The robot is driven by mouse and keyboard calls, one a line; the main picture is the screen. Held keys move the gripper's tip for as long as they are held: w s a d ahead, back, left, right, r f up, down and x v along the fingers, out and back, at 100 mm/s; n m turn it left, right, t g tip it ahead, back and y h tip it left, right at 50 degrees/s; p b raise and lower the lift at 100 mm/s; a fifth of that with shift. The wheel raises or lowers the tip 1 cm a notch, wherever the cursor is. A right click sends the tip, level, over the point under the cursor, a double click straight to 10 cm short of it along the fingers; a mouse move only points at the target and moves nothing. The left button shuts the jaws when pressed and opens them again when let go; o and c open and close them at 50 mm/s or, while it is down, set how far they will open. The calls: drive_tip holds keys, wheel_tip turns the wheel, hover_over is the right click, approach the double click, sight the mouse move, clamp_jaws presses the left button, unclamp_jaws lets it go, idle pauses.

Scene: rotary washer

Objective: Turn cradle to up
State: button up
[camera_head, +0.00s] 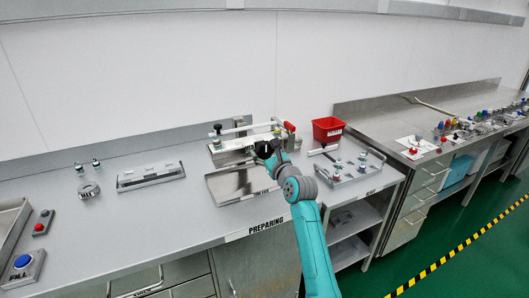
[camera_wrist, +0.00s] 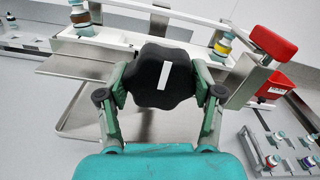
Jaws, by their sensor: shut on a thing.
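The cradle of the rotary washer (camera_head: 236,143) sits at the back of the bench, a pale bar on a steel frame. In the wrist view its white bar (camera_wrist: 210,70) runs behind a black lobed knob (camera_wrist: 163,62). The knob has a white line, near vertical and slightly tilted. My gripper (camera_wrist: 160,93) has its two green fingers on opposite sides of the knob, shut on it. In the head view my gripper (camera_head: 266,150) is at the front of the washer and hides part of it. Capped vials (camera_wrist: 80,18) stand along the bar.
A steel tray (camera_head: 228,186) lies in front of the washer. A red bin (camera_head: 327,130) and a vial rack (camera_head: 352,170) stand to the right. A narrow rack (camera_head: 150,177) and push buttons (camera_head: 24,263) are to the left.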

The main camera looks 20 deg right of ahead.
drive_tip(key=o, duration=1.7)
drive_tip(key=s, duration=1.2)
